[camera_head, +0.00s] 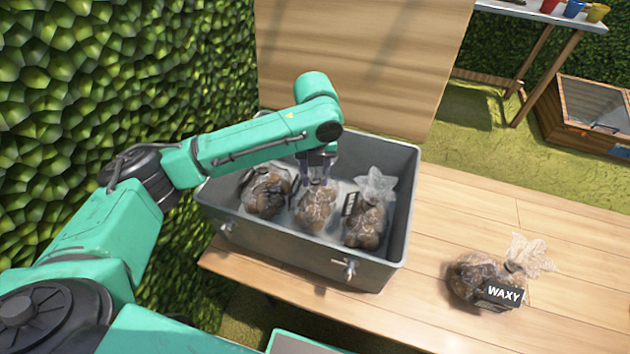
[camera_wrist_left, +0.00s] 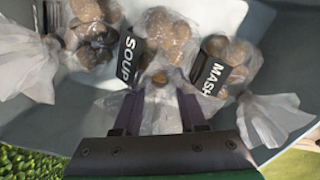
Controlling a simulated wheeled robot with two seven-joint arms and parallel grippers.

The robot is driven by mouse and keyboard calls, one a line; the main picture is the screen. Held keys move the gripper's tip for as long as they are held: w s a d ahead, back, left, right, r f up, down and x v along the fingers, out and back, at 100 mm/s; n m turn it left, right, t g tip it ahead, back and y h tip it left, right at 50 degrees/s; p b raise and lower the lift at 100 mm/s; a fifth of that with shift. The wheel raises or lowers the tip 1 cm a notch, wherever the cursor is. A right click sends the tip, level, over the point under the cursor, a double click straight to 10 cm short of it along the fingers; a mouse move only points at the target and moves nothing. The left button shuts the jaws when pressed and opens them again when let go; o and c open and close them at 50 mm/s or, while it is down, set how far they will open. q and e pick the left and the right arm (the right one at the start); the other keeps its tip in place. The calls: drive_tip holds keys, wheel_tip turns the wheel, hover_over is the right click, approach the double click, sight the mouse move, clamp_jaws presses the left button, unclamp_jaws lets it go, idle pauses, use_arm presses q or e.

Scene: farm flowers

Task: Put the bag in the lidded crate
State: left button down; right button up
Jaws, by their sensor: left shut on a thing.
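The grey crate (camera_head: 290,248) stands open on the wooden table, with latches on its front wall. Three clear bags of brown potatoes are inside: a left bag (camera_head: 265,192), a middle bag (camera_head: 314,212) and a right bag (camera_head: 368,218). My left gripper (camera_head: 318,180) reaches down into the crate and is shut on the gathered top of the middle bag. In the left wrist view, the SOUP label (camera_wrist_left: 126,56) is beside this bag's potatoes (camera_wrist_left: 170,38); the MASH label (camera_wrist_left: 208,76) is on the right bag. My right gripper is not in view.
A bag labelled WAXY (camera_head: 482,282) lies on the table to the right of the crate. A tall wooden panel (camera_head: 360,60) rises behind the crate. The tabletop (camera_head: 460,215) between crate and WAXY bag is clear. A leafy hedge (camera_head: 100,80) stands at left.

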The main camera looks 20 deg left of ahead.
use_arm(q)
drive_tip(key=shift+f, duration=0.8)
drive_tip(key=shift+c, duration=2.3)
unclamp_jaws()
drive_tip(key=shift+f, duration=0.1)
wheel_tip(320, 180, up, 12)
drive_tip(key=shift+r+p, duration=0.15)
drive_tip(key=shift+p, duration=0.25)
